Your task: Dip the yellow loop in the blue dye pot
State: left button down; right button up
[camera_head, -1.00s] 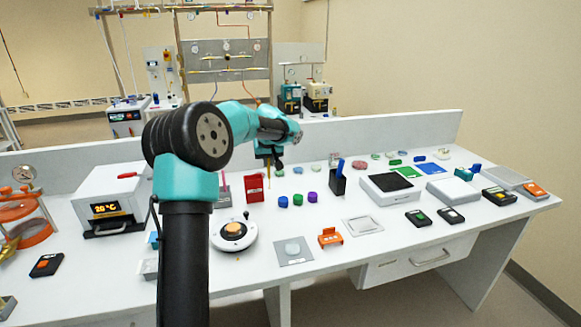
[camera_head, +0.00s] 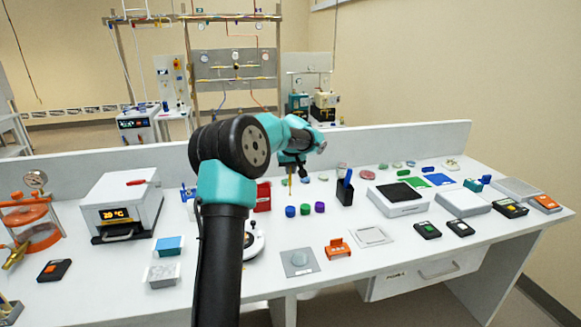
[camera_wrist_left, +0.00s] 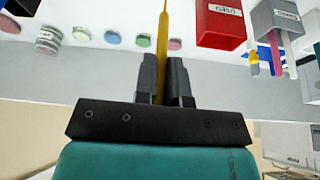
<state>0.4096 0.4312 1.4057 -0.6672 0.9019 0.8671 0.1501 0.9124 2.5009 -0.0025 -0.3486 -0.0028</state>
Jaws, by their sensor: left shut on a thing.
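My left gripper (camera_head: 291,162) is shut on the yellow loop (camera_head: 290,184), which hangs down from the jaws. The wrist view shows the loop's yellow shaft (camera_wrist_left: 162,45) between the two fingers (camera_wrist_left: 165,82). The blue dye pot (camera_head: 290,211) is the leftmost of three small pots, beside a green pot (camera_head: 305,209) and a purple pot (camera_head: 320,207). In the head view the loop is just above and behind the blue pot; its tip appears apart from it. The wrist view does not show the pots clearly. My right gripper is not in view.
A red box (camera_head: 263,197), partly hidden by my arm, stands left of the pots; it also shows in the wrist view (camera_wrist_left: 219,24), near a grey holder (camera_wrist_left: 280,17). A black holder (camera_head: 345,193) stands right of the pots. Several dishes lie behind.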

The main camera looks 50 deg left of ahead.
aim_at(290, 182)
pick_arm(q)
jog(key=shift+f, duration=3)
jog(key=shift+r, duration=0.1)
jog(key=shift+r, duration=3.45)
